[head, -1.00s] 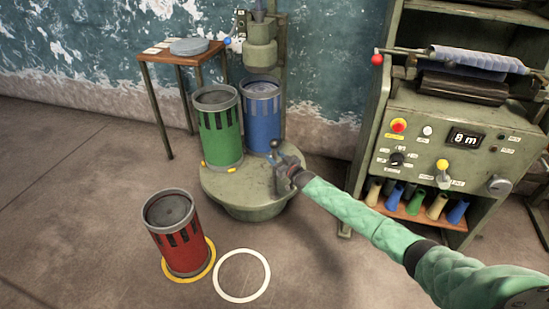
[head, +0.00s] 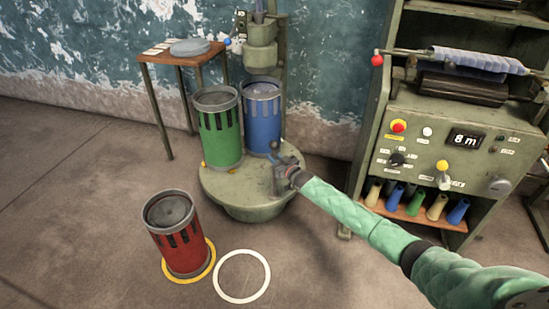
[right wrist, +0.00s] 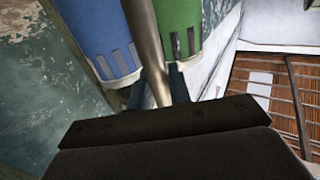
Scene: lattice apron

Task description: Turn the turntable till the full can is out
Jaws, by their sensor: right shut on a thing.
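The round turntable (head: 228,187) stands on the floor with a green can (head: 219,130) at its left and a blue can (head: 262,122) at its back right. The blue can stands close to the column, below the filling head (head: 261,57). My right gripper (head: 281,168) is shut on the turntable's upright handle post at the right front rim. In the right wrist view the post (right wrist: 147,45) runs between my fingers (right wrist: 157,88), with the blue can (right wrist: 95,35) and green can (right wrist: 180,30) beyond. My left gripper is not in view.
A red can (head: 175,235) stands on a yellow floor ring (head: 210,262). The white floor ring (head: 242,277) beside it is empty. A small table (head: 170,60) is at the back left, and a machine cabinet (head: 430,150) stands at the right.

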